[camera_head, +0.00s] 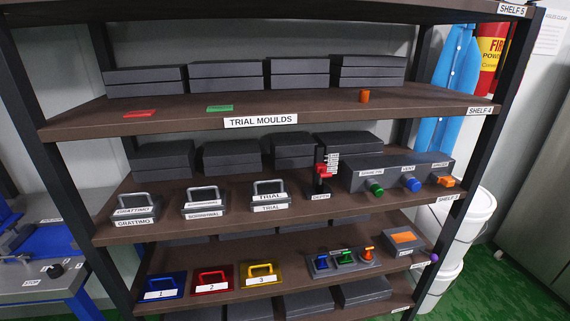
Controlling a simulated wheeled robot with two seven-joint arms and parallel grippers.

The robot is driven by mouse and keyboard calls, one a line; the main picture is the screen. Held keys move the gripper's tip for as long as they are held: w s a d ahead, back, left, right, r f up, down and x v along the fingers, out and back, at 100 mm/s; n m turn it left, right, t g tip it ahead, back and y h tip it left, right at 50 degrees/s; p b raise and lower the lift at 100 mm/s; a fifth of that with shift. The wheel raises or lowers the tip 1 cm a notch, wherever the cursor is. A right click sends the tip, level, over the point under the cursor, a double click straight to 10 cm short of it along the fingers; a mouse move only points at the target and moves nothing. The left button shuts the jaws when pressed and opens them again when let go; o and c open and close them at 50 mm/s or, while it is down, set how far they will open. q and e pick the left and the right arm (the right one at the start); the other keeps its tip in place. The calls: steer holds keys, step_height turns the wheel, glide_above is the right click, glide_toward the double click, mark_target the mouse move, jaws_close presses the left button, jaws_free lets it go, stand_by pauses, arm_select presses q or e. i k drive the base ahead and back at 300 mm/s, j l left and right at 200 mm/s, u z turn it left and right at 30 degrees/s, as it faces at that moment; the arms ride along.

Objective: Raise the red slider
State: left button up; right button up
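The red slider (322,171) sits on a dark upright post (319,186) on the middle shelf, right of centre. It is around the middle of the post's height. A white scale plate with small markings (332,160) stands beside the upper part of the post; its text is too small to read. A small white label (320,196) is at the post's foot. Neither of my grippers shows in the view.
To the right of the post is a grey box with green (376,189), blue (412,184) and orange (445,182) controls. Handled lids, one marked TRIAL (269,195), stand to the left. Shelf 4 (190,121) overhangs above. Dark boxes stand behind.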

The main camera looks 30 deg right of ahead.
mark_target(322, 169)
steer(key=z, duration=1.25)
